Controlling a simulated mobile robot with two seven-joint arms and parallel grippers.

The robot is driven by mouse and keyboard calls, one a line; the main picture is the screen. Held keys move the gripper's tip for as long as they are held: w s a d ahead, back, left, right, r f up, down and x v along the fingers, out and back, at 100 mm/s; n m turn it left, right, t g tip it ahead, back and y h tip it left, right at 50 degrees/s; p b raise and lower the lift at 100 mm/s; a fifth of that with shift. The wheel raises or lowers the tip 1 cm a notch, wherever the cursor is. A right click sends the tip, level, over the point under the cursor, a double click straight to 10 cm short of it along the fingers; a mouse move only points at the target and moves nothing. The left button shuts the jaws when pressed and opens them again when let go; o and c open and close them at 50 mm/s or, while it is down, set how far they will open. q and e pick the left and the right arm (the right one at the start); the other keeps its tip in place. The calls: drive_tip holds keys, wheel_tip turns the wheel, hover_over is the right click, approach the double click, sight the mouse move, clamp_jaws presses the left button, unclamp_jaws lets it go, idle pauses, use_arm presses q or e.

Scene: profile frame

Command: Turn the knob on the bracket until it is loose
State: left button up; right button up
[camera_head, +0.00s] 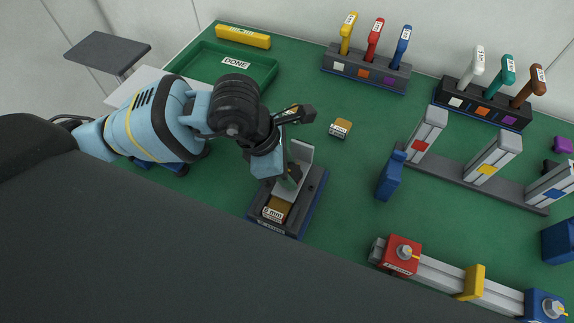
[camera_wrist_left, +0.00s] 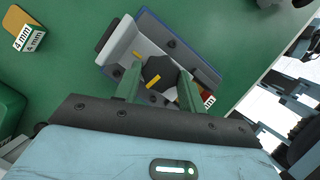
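The bracket (camera_head: 301,154) is a pale grey angled plate on a dark base (camera_head: 313,197) in the middle of the bench. Its knob (camera_wrist_left: 158,70) is dark, many-sided and has a yellow mark. Another yellow mark shows on the bracket (camera_wrist_left: 122,46) beside it, and the two marks are not in one line. My left gripper (camera_head: 287,178) is down at the bracket. In the left wrist view its two green fingers (camera_wrist_left: 160,82) stand on either side of the knob, which fills the gap between them. In the head view the arm hides the knob. My right gripper is not in view.
A small block (camera_head: 340,128) lies behind the bracket, right of it. A green tray (camera_head: 262,72) marked DONE is at the back left. Tool racks (camera_head: 365,72) (camera_head: 482,105) stand behind. Grey posts (camera_head: 427,132), a blue block (camera_head: 390,176) and a rail fixture (camera_head: 440,275) are on the right.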

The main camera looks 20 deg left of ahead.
use_arm(q)
drive_tip(key=o, duration=0.4)
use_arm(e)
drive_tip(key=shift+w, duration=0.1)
use_arm(q)
drive_tip(key=v, duration=0.7)
drive_tip(key=shift+a+r, duration=0.15)
drive_tip(key=shift+r, duration=0.2)
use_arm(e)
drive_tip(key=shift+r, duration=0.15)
use_arm(q)
drive_tip(key=shift+s, duration=0.1)
